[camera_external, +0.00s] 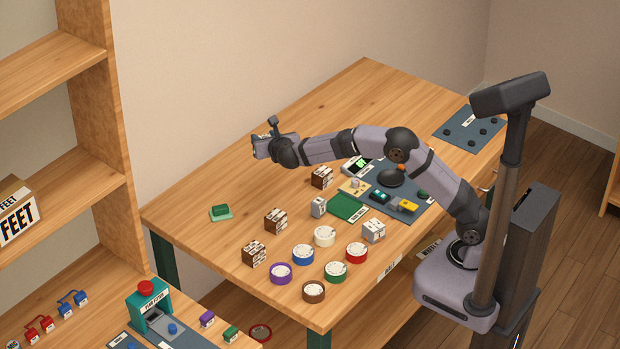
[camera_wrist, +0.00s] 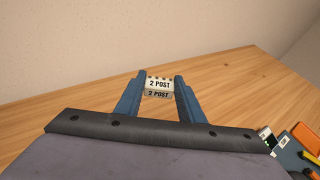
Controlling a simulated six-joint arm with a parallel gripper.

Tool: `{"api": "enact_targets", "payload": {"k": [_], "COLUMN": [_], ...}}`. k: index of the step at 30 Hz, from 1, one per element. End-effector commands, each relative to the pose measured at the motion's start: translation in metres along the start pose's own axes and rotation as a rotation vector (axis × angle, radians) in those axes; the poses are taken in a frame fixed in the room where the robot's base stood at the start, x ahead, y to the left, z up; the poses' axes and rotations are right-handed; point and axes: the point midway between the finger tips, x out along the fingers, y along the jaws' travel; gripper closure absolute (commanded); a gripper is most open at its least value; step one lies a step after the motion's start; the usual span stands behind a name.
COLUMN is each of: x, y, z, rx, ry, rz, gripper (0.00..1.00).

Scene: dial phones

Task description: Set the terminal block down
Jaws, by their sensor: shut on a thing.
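The terminal block is a small pale block labelled "2 POST" (camera_wrist: 159,85), with a row of dark dots along its top edge. In the wrist view it sits between the two blue fingers of my gripper (camera_wrist: 161,78), which are shut on it. In the external view my gripper (camera_external: 262,146) is over the far left part of the wooden table (camera_external: 190,190). The block is too small to make out clearly there. Bare wood shows around the fingers in the wrist view; I cannot tell the exact gap between block and table.
A green block on a pale green base (camera_external: 221,213) stands near the table's left corner. Brown-and-white boxes (camera_external: 276,221), coloured tape-like rolls (camera_external: 303,254) and a dark mat with parts (camera_external: 405,205) fill the front and right.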

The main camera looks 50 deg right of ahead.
Motion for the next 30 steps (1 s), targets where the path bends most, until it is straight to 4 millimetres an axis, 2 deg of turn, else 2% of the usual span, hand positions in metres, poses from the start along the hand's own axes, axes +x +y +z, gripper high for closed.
{"api": "enact_targets", "payload": {"k": [1, 2, 8, 15, 18, 27, 30], "x": [-0.004, 0.005, 0.038, 0.082, 0.093, 0.099, 0.098], "y": [-0.001, -0.006, -0.030, -0.082, -0.108, -0.171, -0.182], "z": [0.012, 0.008, 0.018, 0.032, 0.037, 0.045, 0.043], "rx": [0.004, -0.002, -0.031, -0.091, -0.120, -0.195, -0.211], "ry": [-0.003, 0.003, 0.019, 0.031, 0.028, 0.005, 0.000], "rz": [0.003, 0.008, 0.086, 0.232, 0.302, 0.470, 0.510], "gripper": [0.86, 0.86, 0.86, 0.86, 0.86, 0.86, 0.86]}}
